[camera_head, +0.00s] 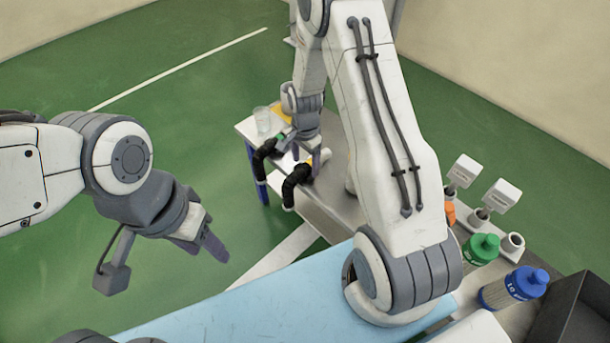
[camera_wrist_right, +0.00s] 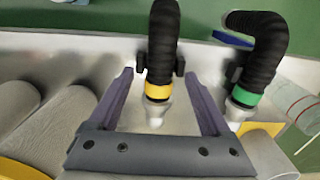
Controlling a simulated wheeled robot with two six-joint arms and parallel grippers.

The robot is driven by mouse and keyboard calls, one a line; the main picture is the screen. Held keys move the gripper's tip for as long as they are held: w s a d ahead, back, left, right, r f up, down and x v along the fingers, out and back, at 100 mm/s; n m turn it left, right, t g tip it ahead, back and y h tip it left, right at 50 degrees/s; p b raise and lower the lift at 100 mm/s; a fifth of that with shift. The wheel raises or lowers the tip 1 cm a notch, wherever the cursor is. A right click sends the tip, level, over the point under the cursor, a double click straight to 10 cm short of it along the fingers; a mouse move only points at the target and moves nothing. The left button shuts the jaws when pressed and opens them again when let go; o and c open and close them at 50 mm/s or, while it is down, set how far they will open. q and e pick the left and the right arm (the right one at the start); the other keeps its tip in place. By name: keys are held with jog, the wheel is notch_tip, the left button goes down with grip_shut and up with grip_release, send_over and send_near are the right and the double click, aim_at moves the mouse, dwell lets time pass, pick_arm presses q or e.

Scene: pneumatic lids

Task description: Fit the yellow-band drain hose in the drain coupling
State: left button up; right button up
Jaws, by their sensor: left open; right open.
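The yellow-band drain hose is a black ribbed hose with a yellow band (camera_wrist_right: 158,91) and a pale tip below it. In the right wrist view it lies between the spread fingers of my right gripper (camera_wrist_right: 158,76), with a gap on each side. Its black bend also shows in the head view (camera_head: 292,185), beside my right gripper (camera_head: 309,157). Dark clips flank the hose. My left gripper (camera_head: 208,240) is open and empty over the green floor, far from the hose. I cannot tell which part is the drain coupling.
A green-band hose (camera_wrist_right: 259,65) stands just right in the right wrist view. A clear jar (camera_head: 264,121) stands on the bench behind. Grey cylinders (camera_wrist_right: 75,123) lie at left. Green (camera_head: 480,249) and blue-capped (camera_head: 512,289) canisters stand right, near a dark bin (camera_head: 577,312).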

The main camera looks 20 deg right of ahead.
jog(key=shift+f, duration=0.4)
jog(key=shift+c, duration=0.4)
grip_shut()
dwell(0.8)
